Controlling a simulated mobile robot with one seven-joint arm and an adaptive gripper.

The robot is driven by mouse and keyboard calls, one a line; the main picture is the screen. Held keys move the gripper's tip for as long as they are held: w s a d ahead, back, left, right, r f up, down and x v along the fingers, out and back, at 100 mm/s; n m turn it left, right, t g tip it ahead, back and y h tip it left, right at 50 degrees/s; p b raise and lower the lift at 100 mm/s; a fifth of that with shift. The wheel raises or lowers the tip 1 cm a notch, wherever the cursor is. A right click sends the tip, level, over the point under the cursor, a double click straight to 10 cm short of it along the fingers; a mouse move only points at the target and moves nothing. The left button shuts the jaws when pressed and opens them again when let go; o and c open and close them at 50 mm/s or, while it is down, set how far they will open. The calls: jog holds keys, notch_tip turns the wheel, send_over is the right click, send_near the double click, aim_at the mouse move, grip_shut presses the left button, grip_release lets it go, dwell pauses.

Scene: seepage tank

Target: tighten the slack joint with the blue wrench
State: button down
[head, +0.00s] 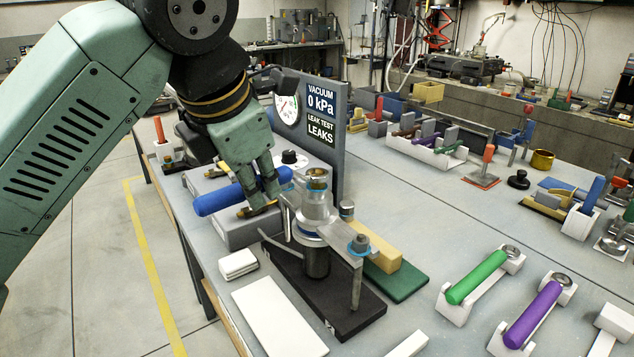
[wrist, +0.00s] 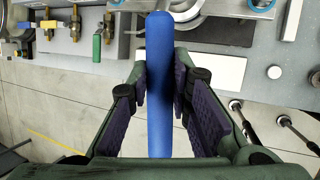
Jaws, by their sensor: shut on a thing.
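My gripper (head: 254,193) is shut on the blue handle of the blue wrench (head: 218,199). The handle lies roughly level beside the metal tank fitting (head: 316,212), its right end close to the fitting's top. In the wrist view the blue handle (wrist: 160,60) runs lengthwise between the two finger pads. The wrench's head is not clearly visible. The fitting has a brass-coloured top and blue rings, one around the joint on its right arm (head: 360,244). I cannot tell which joint is slack. The panel (head: 321,125) behind reads "VACUUM 0 kPa" and "LEAKS".
The fitting stands on a black base (head: 348,314), with a yellow block (head: 375,246) on its right. Green (head: 476,277) and purple (head: 534,314) handled tools rest in white holders. A white plate (head: 278,317) lies in front. Bare tabletop stretches right of the panel.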

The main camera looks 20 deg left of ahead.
jog(key=shift+r+p, duration=0.55)
jog(key=shift+r, duration=0.4)
dwell(1.3)
jog(key=shift+r+p, duration=1.5)
jog(key=shift+r, duration=0.45)
jog(key=shift+f, duration=0.1)
